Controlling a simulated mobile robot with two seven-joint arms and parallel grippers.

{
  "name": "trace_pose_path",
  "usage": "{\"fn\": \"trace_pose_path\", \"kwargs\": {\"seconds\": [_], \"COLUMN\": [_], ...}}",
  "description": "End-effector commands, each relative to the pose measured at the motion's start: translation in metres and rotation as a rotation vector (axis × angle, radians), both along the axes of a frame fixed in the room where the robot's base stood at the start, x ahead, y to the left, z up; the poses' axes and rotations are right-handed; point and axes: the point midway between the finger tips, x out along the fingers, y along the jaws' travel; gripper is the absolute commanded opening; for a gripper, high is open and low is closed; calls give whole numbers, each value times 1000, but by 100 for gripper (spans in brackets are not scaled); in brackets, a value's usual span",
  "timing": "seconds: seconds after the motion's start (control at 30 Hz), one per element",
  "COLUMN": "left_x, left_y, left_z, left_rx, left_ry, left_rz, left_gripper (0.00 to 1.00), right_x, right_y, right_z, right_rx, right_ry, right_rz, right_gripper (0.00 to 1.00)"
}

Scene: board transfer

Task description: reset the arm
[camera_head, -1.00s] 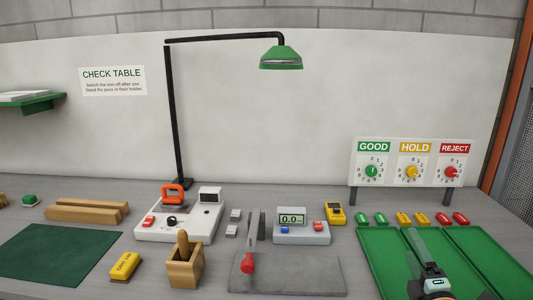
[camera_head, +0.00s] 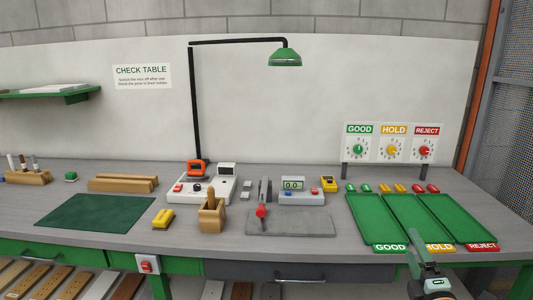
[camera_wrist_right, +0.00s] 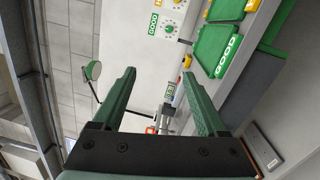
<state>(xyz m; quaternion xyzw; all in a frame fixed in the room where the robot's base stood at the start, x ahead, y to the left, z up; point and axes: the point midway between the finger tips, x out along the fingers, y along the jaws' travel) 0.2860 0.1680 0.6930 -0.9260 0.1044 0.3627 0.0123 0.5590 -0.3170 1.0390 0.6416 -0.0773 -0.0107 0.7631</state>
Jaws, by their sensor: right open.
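My right gripper (camera_head: 416,240) is at the lower right of the head view, in front of the table's front edge near the GOOD and HOLD labels. In the right wrist view its two green fingers (camera_wrist_right: 160,95) stand wide apart with nothing between them. The check table (camera_head: 340,222) and its trays lie beyond the fingers in that view. My left gripper is in neither view.
Green trays (camera_head: 375,220) marked GOOD, HOLD and REJECT lie at the table's right. A tester (camera_head: 205,195), a wooden holder (camera_head: 212,216), a grey plate (camera_head: 300,224) and a display box (camera_head: 300,198) stand mid-table. A lamp (camera_head: 284,57) overhangs. Boards lie on a shelf below.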

Motion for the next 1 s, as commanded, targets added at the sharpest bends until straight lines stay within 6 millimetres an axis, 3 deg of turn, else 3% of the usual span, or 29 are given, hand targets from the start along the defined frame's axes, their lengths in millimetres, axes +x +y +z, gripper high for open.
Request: {"fn": "trace_pose_path", "kwargs": {"seconds": [0.17, 0.27, 0.37, 0.5, 0.6, 0.73, 0.87, 1.0], "left_x": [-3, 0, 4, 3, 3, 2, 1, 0], "left_y": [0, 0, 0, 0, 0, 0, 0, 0], "left_z": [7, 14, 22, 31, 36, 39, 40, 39], "left_rx": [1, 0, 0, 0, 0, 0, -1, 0], "left_ry": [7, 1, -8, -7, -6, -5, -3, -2], "left_rz": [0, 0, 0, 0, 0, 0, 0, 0], "left_gripper": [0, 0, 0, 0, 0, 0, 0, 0], "right_x": [-25, -50, -87, -157, -205, -249, -270, -273], "right_y": [27, 46, 70, 106, 126, 141, 148, 149], "right_z": [-84, -133, -184, -248, -277, -297, -305, -307], "right_rx": [283, 478, 717, 1109, 1352, 1571, 1676, 1695], "right_ry": [192, 307, 432, 593, 661, 697, 702, 702], "right_rz": [42, 49, 32, -56, -146, -255, -312, -324], "right_gripper": [75, 75, 75, 75, 75, 75, 75, 75]}}
